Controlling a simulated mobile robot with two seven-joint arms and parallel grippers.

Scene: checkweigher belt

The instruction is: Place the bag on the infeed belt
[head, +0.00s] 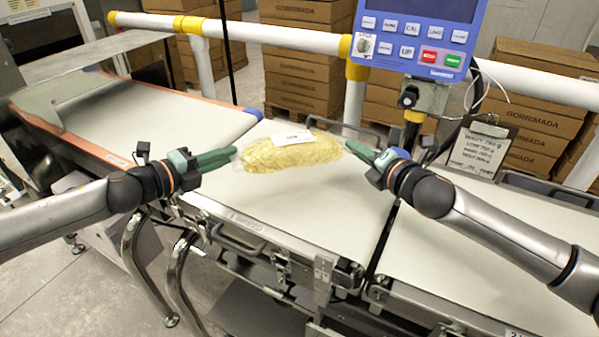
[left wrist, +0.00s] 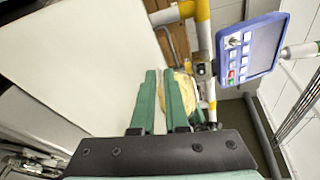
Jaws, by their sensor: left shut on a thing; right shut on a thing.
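The bag (head: 290,153) is a pale yellow, clear-wrapped pack with a white label on top. It spans the space between my two grippers, seemingly above the white middle belt (head: 300,214); the gap beneath is hard to judge. My left gripper (head: 236,157) is shut on its left end, and my right gripper (head: 350,148) is shut on its right end. In the left wrist view, the green fingers (left wrist: 163,75) show with part of the bag (left wrist: 187,88) behind the right one. No label marks which belt is the infeed.
An orange-edged belt (head: 150,105) lies at left and another white belt (head: 480,235) at right. A blue control panel (head: 415,30) stands behind the belts. A white-and-yellow rail (head: 285,38) runs along the back, with stacked cartons (head: 305,75) beyond.

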